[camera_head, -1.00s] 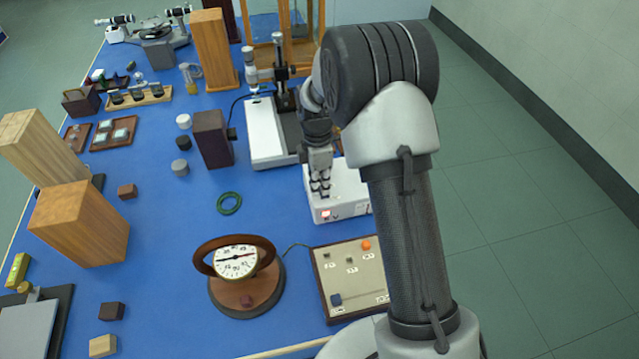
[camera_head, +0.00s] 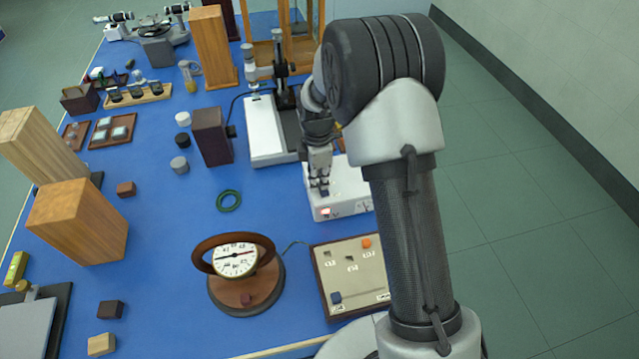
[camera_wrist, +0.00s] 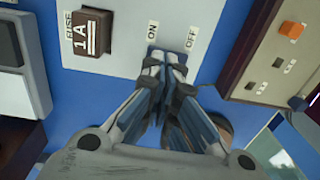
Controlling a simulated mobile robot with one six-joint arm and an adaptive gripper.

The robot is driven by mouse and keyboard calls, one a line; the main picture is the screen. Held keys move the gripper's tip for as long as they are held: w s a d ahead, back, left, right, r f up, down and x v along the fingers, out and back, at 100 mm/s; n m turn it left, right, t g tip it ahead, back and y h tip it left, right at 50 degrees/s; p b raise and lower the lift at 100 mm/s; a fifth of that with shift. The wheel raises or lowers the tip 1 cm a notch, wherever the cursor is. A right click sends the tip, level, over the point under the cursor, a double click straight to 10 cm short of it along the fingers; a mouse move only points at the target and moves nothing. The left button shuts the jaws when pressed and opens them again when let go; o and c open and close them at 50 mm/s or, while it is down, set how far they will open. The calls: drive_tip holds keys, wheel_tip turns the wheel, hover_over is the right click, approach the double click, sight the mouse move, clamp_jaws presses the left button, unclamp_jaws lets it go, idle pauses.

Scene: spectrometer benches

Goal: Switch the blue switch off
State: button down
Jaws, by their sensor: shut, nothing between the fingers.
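My gripper (camera_head: 321,190) is shut and points down at the front of a white box (camera_head: 350,188). In the wrist view, its closed fingertips (camera_wrist: 168,58) lie between the printed ON and OFF labels on the box's white face. A brown fuse block (camera_wrist: 92,32) marked 1A sits left of the ON label. A small reddish light (camera_head: 325,211) shows on the box front.
The beige panel (camera_head: 352,275) has an orange knob (camera_head: 366,243) and small dark switches. A round dial (camera_head: 236,260) stands left of it. A microscope-like stand (camera_head: 283,90) and a dark block (camera_head: 212,137) are behind. Blue tabletop is clear around the green ring (camera_head: 229,200).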

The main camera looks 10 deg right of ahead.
idle(0.3)
wheel_tip(320, 180, up, 12)
drive_tip(key=shift+w, duration=0.35)
drive_tip(key=shift+r, duration=0.1)
idle(0.3)
